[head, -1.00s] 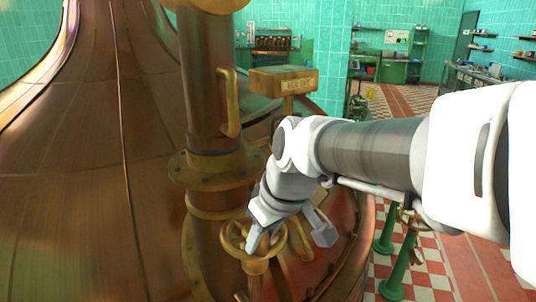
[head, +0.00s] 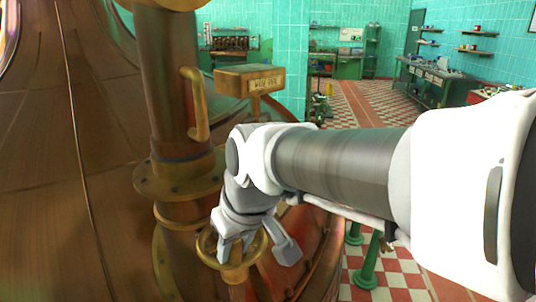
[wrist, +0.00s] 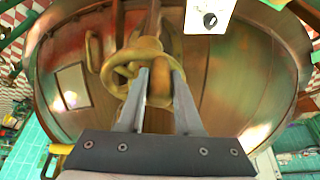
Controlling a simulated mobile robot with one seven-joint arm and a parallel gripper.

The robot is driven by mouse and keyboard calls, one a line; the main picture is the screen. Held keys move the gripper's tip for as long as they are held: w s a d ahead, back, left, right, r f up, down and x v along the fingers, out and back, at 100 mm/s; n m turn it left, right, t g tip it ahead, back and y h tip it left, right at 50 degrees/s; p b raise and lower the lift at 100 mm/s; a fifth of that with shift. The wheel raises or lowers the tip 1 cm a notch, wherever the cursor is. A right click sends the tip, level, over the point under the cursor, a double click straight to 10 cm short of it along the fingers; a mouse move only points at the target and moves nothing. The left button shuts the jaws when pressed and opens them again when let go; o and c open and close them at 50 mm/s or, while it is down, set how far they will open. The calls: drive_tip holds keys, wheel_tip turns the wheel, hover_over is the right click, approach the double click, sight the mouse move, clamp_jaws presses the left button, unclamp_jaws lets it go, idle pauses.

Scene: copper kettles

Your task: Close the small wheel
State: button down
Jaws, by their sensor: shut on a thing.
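The small wheel (head: 236,271) is a brass handwheel low on the copper kettle, in the lower middle of the head view. It also shows in the wrist view (wrist: 148,56), just beyond my fingertips. My gripper (wrist: 160,78) has one finger on each side of a part of the wheel's rim and is shut on it. In the head view my gripper (head: 226,250) reaches down to the wheel from above, and the wrist covers part of the rim. The wheel's stem is mostly hidden.
The copper kettle (head: 45,170) fills the left side. A vertical copper pipe (head: 170,90) with a flange (head: 150,185) stands close beside the wheel. A brass sign box (head: 235,80) is above my wrist.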

drive_tip(key=shift+r, duration=0.1)
idle(0.3)
drive_tip(key=c, duration=0.6)
unclamp_jaws()
drive_tip(key=p+v, duration=1.1)
drive_tip(key=v, duration=0.6)
drive_tip(key=shift+d+r, duration=0.1)
drive_tip(key=s+d+f+m+t+h+b, duration=0.1)
drive_tip(key=d+f+m+b, duration=0.1)
drive_tip(key=d+f, duration=0.3)
drive_tip(key=s+d+f+m+t+h+b, duration=0.1)
drive_tip(key=d+f+m, duration=0.4)
drive_tip(key=d, duration=0.6)
drive_tip(key=shift+s+d+h+b, duration=0.25)
drive_tip(key=shift+s+b, duration=0.25)
drive_tip(key=shift+b, duration=0.45)
